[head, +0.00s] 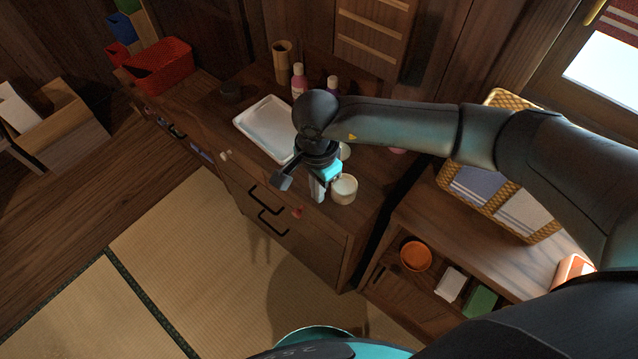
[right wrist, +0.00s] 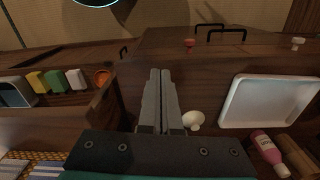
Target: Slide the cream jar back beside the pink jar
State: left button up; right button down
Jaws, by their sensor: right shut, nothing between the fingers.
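The cream jar (head: 344,189) stands upright near the front right corner of the wooden cabinet top. My right gripper (head: 317,197) points down just left of it, fingers shut and empty; touching or a small gap, I cannot tell. In the right wrist view the shut fingers (right wrist: 160,75) cover where the cream jar would be. A small pink patch (head: 398,150), probably the pink jar, shows below my forearm farther back right, mostly hidden. A pale round thing (head: 346,151) is partly hidden behind my wrist; it appears to be the pale one (right wrist: 193,121) right of the fingers. My left gripper is not visible.
A white tray (head: 250,112) lies left of my gripper. A lower shelf with an orange bowl (head: 415,255) and a wicker basket (head: 545,226) is at right, across a dark gap.

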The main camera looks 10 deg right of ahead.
aim_at(331, 205)
notch_tip(331, 205, down, 8)
jog(key=shift+r+b, duration=0.1)
jog(key=shift+b, duration=0.65)
jog(key=shift+w+d+r, duration=0.1)
jog(key=shift+w+d, duration=0.25)
jog(key=shift+d, duration=0.25)
jog(key=shift+w+d+r, duration=0.1)
jog(key=shift+w+d, duration=0.2)
jog(key=shift+d, duration=0.25)
jog(key=shift+w+d, duration=0.35)
jog(key=shift+d, duration=0.25)
